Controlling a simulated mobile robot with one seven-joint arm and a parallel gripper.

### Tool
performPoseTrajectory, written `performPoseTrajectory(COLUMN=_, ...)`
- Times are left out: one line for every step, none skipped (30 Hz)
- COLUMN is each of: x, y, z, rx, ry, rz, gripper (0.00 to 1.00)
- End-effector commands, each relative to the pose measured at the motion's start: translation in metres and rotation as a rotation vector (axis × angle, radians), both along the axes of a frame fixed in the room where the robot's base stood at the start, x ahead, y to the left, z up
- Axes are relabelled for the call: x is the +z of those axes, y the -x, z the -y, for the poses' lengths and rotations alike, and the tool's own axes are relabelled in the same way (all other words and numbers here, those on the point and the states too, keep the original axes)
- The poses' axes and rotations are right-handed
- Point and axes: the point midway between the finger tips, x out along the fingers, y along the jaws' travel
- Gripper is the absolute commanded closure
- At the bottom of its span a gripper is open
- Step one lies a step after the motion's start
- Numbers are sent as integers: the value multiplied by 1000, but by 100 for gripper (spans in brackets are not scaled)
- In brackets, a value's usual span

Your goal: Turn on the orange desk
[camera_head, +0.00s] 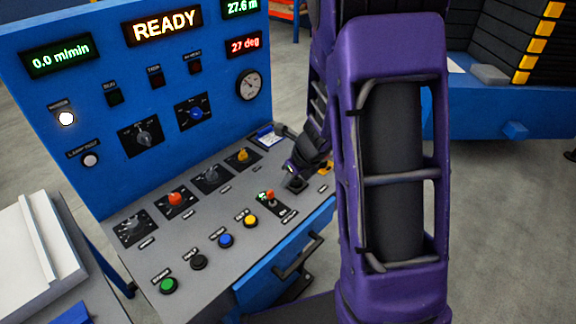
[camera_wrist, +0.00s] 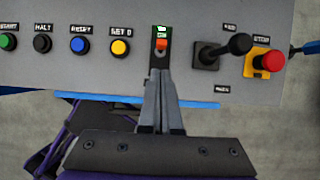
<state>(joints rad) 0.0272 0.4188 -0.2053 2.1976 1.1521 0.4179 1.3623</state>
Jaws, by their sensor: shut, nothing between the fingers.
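A small orange toggle switch (camera_head: 270,195) sits on a black plate on the grey sloping desk (camera_head: 187,240), with a lit green label beside it. In the wrist view the orange toggle (camera_wrist: 161,43) is just below the green label (camera_wrist: 160,29); its exact position is hard to tell. My gripper (camera_wrist: 160,73) is shut and empty, its fingertips pointing at the toggle's plate from the desk's front side. I see no clear contact with the toggle. In the head view the dark end of my arm is over the desk's right part, its fingertips hard to make out.
A black joystick (camera_wrist: 225,50) and a red emergency button (camera_wrist: 270,60) are right of the toggle. A yellow button (camera_wrist: 120,47) and a blue button (camera_wrist: 79,45) are to its left. A blue panel (camera_head: 90,90) rises behind, its display (camera_head: 161,24) reading READY.

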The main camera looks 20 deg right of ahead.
Motion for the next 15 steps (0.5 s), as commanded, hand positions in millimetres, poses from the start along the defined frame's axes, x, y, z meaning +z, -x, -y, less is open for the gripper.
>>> performPoseTrajectory(x=11, y=-1, z=-1, rx=4, ry=1, rz=6, gripper=100)
performPoseTrajectory(x=16, y=-1, z=-1, rx=3, ry=2, rz=7, gripper=100)
performPoseTrajectory(x=21, y=0, z=0, rx=3, ry=1, rz=5, gripper=100)
performPoseTrajectory(x=25, y=0, z=-1, rx=2, ry=0, rz=4, gripper=100)
performPoseTrajectory(x=30, y=0, z=0, rx=3, ry=1, rz=5, gripper=100)
performPoseTrajectory(x=34, y=0, z=0, rx=2, ry=1, rz=4, gripper=100)
performPoseTrajectory(x=37, y=0, z=0, rx=1, ry=0, rz=3, gripper=100)
performPoseTrajectory(x=40, y=0, z=0, rx=3, ry=0, rz=3, gripper=100)
performPoseTrajectory(x=42, y=0, z=0, rx=2, ry=-1, rz=3, gripper=100)
performPoseTrajectory(x=44, y=1, z=0, rx=0, ry=0, rz=2, gripper=100)
performPoseTrajectory(x=45, y=1, z=1, rx=0, ry=1, rz=2, gripper=100)
performPoseTrajectory(x=46, y=1, z=1, rx=0, ry=1, rz=2, gripper=100)
performPoseTrajectory(x=46, y=1, z=1, rx=0, ry=1, rz=0, gripper=100)
performPoseTrajectory(x=46, y=1, z=1, rx=0, ry=1, rz=0, gripper=100)
performPoseTrajectory(x=47, y=1, z=1, rx=-1, ry=0, rz=0, gripper=100)
